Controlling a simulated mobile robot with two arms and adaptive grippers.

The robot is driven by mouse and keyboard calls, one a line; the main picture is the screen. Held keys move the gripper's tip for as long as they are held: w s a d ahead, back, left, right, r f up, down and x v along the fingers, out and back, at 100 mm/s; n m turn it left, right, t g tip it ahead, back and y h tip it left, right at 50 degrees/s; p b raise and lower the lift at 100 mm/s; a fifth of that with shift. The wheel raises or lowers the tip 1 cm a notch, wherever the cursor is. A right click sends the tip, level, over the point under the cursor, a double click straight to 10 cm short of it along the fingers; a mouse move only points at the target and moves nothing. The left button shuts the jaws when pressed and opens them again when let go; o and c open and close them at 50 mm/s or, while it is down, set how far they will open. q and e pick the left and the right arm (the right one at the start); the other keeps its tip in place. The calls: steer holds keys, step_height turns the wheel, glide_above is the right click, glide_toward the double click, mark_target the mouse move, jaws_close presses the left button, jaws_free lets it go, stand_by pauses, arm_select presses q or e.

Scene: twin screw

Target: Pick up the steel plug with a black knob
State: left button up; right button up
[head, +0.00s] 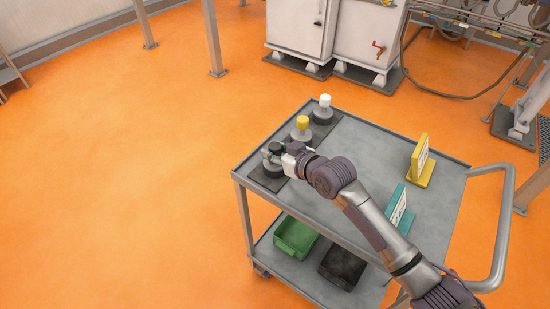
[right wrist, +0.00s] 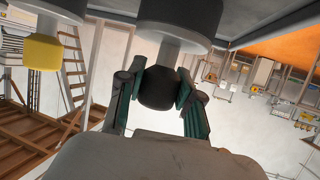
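The steel plug with the black knob (right wrist: 158,88) shows in the right wrist view, which looks upside down, with its pale stem (right wrist: 170,48) running into a dark round base. In the head view the black knob (head: 275,147) is at the cart's left corner, partly covered by my right gripper (head: 270,157). My right gripper (right wrist: 158,92) has a finger on each side of the knob, both pads seeming to touch it. The plug stands upright in its base. My left gripper is in neither view.
A yellow-knobbed plug (head: 303,123) and a white-knobbed plug (head: 325,101) stand in a row behind it on the cart (head: 365,150). A yellow sign (head: 423,160) and a teal sign (head: 398,205) stand to the right. Green (head: 296,235) and black (head: 342,267) bins sit on the lower shelf.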

jaws_close()
